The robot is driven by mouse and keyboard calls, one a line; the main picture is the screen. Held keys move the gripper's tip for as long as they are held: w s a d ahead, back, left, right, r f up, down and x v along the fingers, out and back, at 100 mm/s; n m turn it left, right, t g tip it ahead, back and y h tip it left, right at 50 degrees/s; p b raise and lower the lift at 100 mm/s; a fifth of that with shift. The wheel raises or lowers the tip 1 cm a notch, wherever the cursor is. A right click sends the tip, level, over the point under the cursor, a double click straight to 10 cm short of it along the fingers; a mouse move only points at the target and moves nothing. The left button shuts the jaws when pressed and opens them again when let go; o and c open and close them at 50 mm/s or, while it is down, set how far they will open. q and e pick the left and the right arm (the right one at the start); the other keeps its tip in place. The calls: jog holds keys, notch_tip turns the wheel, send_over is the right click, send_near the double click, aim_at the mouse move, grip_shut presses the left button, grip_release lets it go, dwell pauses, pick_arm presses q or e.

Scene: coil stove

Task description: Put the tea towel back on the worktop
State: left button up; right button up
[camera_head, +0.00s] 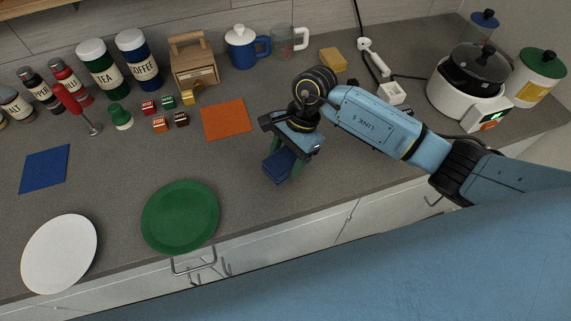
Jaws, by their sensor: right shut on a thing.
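The tea towel (278,167) looks like a dark blue folded cloth, near the front edge of the worktop (330,205). My right gripper (290,163) reaches in from the right, points down and is shut on the towel. The gripper hides part of the towel. I cannot tell whether the towel touches the worktop or hangs just above it. My left gripper is not in view.
An orange square mat (226,119) lies left of the gripper, and a green plate (180,217) lies to the front left. A blue mat (45,168) and white plate (60,254) are farther left. A white cooker (459,101) stands right. Grey worktop around the towel is clear.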

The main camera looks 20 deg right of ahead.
aim_at(285, 168)
notch_tip(285, 168, down, 3)
jog(key=shift+f, duration=0.2)
jog(key=shift+f, duration=0.1)
jog(key=o, duration=0.6)
jog(key=shift+f, duration=0.1)
jog(key=o, duration=0.4)
jog(key=shift+o, duration=0.2)
jog(key=shift+r, duration=0.2)
